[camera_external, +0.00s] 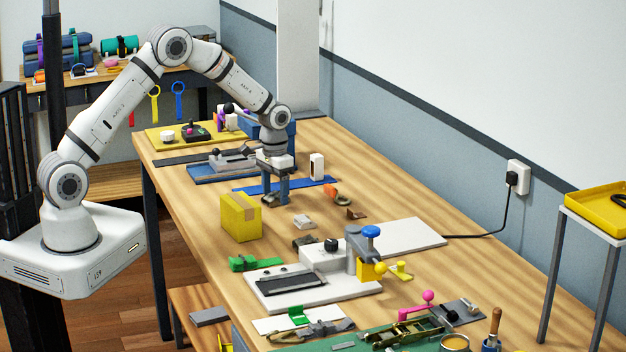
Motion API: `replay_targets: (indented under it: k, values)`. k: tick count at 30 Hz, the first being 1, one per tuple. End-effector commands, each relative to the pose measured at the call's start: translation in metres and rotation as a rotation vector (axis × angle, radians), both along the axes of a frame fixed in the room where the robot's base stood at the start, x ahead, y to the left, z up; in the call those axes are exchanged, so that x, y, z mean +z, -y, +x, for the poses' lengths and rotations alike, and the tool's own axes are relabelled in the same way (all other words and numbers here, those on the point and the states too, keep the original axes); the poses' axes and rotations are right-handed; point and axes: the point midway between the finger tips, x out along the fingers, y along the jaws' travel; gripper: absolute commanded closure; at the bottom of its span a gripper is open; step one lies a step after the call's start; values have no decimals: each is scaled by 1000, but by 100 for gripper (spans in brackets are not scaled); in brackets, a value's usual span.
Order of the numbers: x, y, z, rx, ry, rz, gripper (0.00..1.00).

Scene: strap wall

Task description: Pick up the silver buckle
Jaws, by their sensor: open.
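My gripper (275,198) points down over the wooden table, its jaws open and low, near a blue strap. A small silver-grey piece (304,222) lies on the bare wood a little in front and to the right of my gripper, apart from it. It looks like the silver buckle, but it is too small to be certain. I see nothing held between the jaws, though the space between them is small in this view.
A yellow box (240,217) stands left of the silver piece. The blue strap (310,184) and a white block (317,167) lie behind. A brown piece (356,214) is to the right.

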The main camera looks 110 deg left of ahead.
Motion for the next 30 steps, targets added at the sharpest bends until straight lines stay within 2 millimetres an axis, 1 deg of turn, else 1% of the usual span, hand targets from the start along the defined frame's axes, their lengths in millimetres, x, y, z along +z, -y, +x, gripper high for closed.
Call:
replay_targets:
  k: [3,21,22,28,30]
  values:
    - [0,0,0,0,0,0,34]
    - [1,0,0,0,0,0,83]
    - [1,0,0,0,1,1,84]
    - [1,0,0,0,1,1,84]
    - [5,-1,0,0,2,3,84]
